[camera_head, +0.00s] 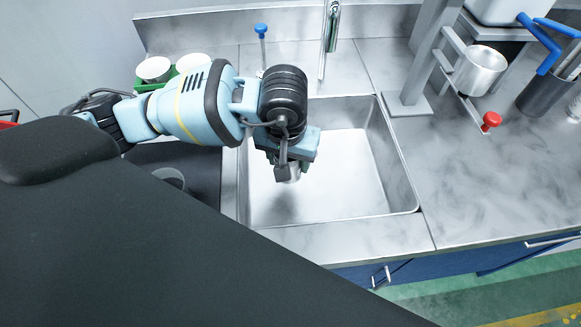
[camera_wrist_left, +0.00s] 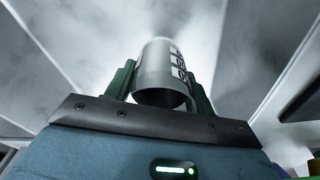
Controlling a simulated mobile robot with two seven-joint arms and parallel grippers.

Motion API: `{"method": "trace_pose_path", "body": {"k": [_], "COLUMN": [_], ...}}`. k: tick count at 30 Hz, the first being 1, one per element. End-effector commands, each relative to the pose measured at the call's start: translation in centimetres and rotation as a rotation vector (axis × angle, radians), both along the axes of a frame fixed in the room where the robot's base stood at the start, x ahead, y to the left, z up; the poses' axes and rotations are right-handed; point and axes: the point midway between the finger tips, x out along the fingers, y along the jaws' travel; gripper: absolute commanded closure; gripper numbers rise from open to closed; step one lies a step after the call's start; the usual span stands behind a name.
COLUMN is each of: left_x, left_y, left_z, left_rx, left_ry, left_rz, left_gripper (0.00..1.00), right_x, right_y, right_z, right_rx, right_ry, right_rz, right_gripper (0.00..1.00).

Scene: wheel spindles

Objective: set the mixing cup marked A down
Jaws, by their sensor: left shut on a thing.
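My left gripper (camera_head: 287,168) hangs over the sink (camera_head: 340,170) with its fingers pointing down. In the left wrist view, my left gripper (camera_wrist_left: 160,88) is shut on a metal mixing cup (camera_wrist_left: 153,68) with black and white markings on its side. The letter on the cup cannot be read. In the head view only a small part of this cup (camera_head: 291,174) shows under the gripper, and the arm hides the rest. I cannot tell whether the cup touches the sink floor. My right gripper is not in view.
Two white cups (camera_head: 154,69) stand in a green tray at the back left. Another cup (camera_head: 170,178) sits in a dark basin on the left. A metal cup (camera_head: 480,70) is on a stand with a red knob (camera_head: 491,120) at the right. The right counter's front is clear.

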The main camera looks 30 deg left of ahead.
Motion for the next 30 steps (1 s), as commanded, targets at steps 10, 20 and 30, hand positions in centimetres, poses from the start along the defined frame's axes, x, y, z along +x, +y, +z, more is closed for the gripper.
{"method": "trace_pose_path", "body": {"k": [10, 20, 30], "left_x": [-0.1, 0.0, 0.0], "left_y": [0.0, 0.0, 0.0], "left_z": [-2.4, -3.7, -4.1], "left_rx": [0.0, 0.0, 0.001], "left_ry": [0.003, -0.001, 0.0], "left_rz": [0.0, 0.0, 0.0], "left_gripper": [0.72, 0.72, 0.28], "right_x": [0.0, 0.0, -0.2], "right_y": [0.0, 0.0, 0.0], "right_z": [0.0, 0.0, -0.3], "right_rx": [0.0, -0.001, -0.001], "right_ry": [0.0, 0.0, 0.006], "right_rz": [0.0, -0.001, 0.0], "right_gripper": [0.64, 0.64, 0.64]}}
